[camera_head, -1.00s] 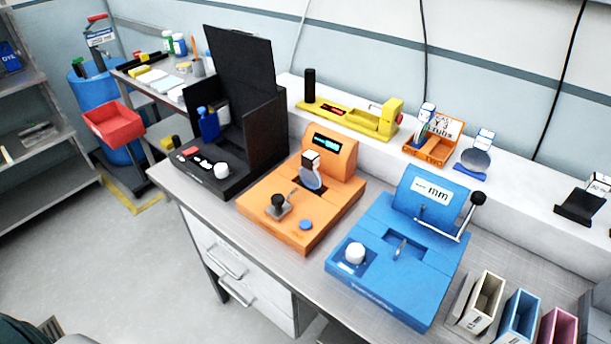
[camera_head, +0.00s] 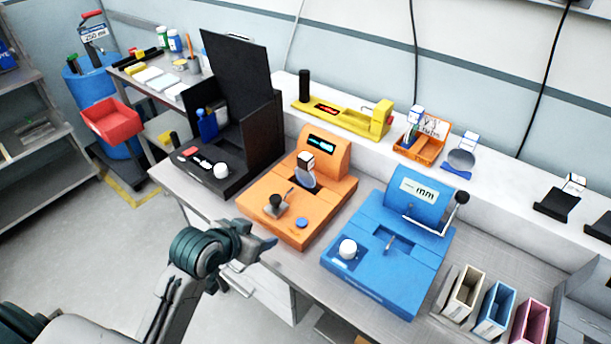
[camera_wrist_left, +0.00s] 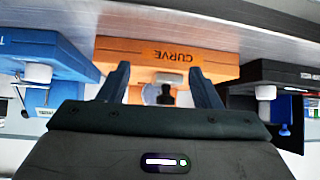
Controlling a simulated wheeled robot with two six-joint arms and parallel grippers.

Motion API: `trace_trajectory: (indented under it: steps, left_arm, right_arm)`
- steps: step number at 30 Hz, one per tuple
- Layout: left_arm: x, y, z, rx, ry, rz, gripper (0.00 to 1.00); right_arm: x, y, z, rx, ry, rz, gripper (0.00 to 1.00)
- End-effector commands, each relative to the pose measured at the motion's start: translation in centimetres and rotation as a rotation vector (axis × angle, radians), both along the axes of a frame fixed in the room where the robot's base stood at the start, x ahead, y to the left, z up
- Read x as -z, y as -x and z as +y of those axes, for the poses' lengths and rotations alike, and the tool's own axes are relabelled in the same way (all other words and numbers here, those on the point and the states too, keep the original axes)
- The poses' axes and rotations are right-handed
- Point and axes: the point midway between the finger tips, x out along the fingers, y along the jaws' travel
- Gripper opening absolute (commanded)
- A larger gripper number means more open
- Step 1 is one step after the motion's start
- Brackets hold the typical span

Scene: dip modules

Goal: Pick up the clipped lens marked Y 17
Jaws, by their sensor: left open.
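A clipped lens, a pale round lens with a white clip block on top (camera_head: 305,172), stands upright in the orange machine (camera_head: 279,206). Another clipped lens (camera_head: 461,156) stands on a small blue holder on the back ledge. A third white clip (camera_head: 414,118) shows in the orange tray. I cannot read Y 17 on any of them. My left gripper (camera_head: 265,247) is open and empty in front of the bench edge, short of the orange machine. In the left wrist view its fingers (camera_wrist_left: 159,75) are spread towards the orange "CURVE" front. My right gripper is not in view.
A black box (camera_head: 235,140) stands left of the orange machine and a blue machine with a crank (camera_head: 390,250) stands right. A yellow device (camera_head: 345,116) sits on the ledge. Coloured bins (camera_head: 495,312) stand at front right.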

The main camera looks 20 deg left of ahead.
Motion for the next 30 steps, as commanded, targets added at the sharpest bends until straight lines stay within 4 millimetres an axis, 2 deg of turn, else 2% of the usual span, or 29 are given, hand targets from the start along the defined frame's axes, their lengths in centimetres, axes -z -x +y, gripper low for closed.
trace_trajectory:
  steps: [1, 6, 9, 12, 15, 22, 30]
  left_arm:
    - [-1.3, -1.5, -0.1, 0.014, 0.011, -0.044, 0.58]
    - [-6.0, -6.0, -0.7, 0.064, 0.058, -0.194, 0.58]
    - [-8.6, -8.0, -1.1, 0.09, 0.082, -0.269, 0.58]
    - [-10.2, -9.2, -1.2, 0.106, 0.097, -0.315, 0.58]
    - [-10.6, -10.3, -1.6, 0.109, 0.107, -0.332, 0.58]
    - [-9.4, -13.4, -2.7, 0.109, 0.108, -0.332, 0.58]
    - [-8.8, -15.3, -3.2, 0.11, 0.105, -0.33, 0.58]
  right_arm:
    - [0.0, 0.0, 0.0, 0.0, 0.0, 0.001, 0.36]
    - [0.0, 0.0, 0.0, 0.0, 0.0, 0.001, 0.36]
    - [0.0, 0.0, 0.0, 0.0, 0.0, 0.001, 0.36]
    - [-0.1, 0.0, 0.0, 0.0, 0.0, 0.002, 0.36]
    - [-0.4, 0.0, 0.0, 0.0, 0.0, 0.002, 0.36]
    - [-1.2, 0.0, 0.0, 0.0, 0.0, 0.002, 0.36]
    - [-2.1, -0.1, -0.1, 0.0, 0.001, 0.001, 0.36]
